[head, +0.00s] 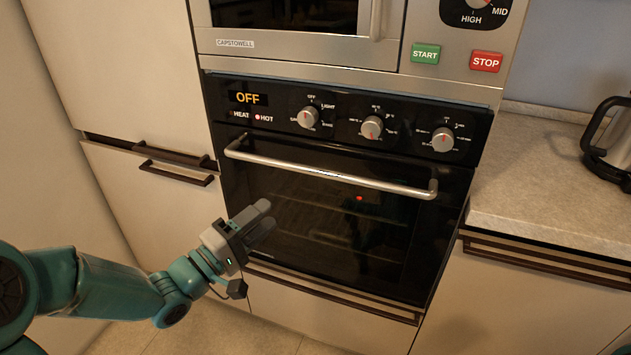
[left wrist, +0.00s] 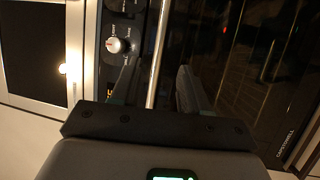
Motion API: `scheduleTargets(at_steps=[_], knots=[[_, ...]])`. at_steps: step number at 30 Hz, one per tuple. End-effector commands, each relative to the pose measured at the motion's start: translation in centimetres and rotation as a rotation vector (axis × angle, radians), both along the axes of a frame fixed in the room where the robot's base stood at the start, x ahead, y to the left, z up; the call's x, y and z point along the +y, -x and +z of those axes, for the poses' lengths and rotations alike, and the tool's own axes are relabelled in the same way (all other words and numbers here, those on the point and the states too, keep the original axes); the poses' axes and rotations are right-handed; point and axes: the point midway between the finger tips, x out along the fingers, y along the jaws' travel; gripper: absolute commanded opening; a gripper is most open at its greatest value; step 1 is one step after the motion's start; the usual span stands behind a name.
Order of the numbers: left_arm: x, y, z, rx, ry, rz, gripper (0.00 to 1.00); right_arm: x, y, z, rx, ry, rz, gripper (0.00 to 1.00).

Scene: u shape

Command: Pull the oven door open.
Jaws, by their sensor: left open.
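The oven door (head: 320,215) is dark glass and shut, with a silver bar handle (head: 330,174) across its top. My left gripper (head: 266,214) is in front of the door's left part. In the head view it shows below the handle's left end, apart from the bar. Its fingers are open and empty, pointing toward the oven. In the left wrist view the handle (left wrist: 157,55) runs lengthwise between the two fingers (left wrist: 158,88); how far beyond the tips it lies I cannot tell. My right gripper is not in view.
The control panel (head: 345,120) above the door has several knobs and reads OFF. A microwave (head: 300,45) is above it. A drawer handle (head: 335,292) runs below the oven. A counter (head: 550,180) with a kettle (head: 612,140) is at right, and cabinets (head: 120,75) at left.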

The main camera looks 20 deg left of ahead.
Motion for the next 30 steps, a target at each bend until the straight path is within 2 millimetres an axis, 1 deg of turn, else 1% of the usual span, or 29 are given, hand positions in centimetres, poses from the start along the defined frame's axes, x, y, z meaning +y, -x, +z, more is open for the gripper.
scheduleTargets(at_steps=[2,5,8,15,21,25,30], knots=[[-0.2,-0.5,-0.1,0.000,0.000,0.000,0.45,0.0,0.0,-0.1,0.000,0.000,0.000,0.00],[-0.9,-1.8,0.3,0.000,0.000,-0.003,0.45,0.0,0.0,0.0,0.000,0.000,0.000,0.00],[-1.8,-3.7,0.6,0.000,0.000,-0.004,0.45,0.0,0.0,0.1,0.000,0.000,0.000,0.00],[-4.2,-9.1,1.7,0.000,0.001,-0.001,0.45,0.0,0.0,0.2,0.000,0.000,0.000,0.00],[-5.8,-12.7,2.4,0.001,0.001,0.002,0.45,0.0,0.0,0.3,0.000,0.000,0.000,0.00],[-6.4,-14.1,2.6,0.003,0.002,0.003,0.45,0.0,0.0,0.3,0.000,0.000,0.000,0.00],[-6.6,-14.8,2.8,0.004,0.002,0.005,0.45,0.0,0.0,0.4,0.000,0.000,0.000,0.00]])
